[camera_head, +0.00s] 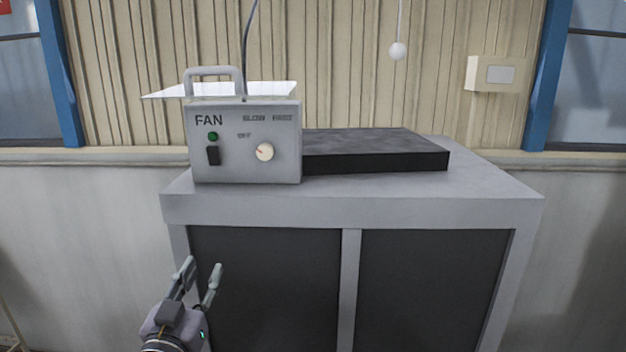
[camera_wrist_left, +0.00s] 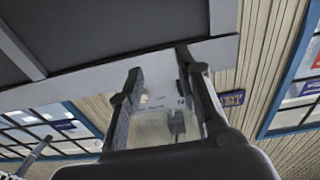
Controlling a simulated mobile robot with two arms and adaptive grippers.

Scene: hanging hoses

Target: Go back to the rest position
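My left gripper (camera_head: 197,272) is low at the left in the head view, in front of the grey cabinet (camera_head: 350,212) and below its top. Its two fingers are apart with nothing between them. The left wrist view also shows the fingers (camera_wrist_left: 160,85) spread, with part of the fan box behind them. The grey fan control box (camera_head: 228,168) stands on the cabinet top at the left, well above the gripper and apart from it. It has a handle, a green light, a black switch and a white knob (camera_head: 264,152). My right gripper is in neither view.
A flat black slab (camera_head: 375,152) lies on the cabinet top beside the fan box. A white ball (camera_head: 397,51) hangs on a cord above it. A beige wall box (camera_head: 495,74) is at the right. The floor beside the cabinet is mostly out of view.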

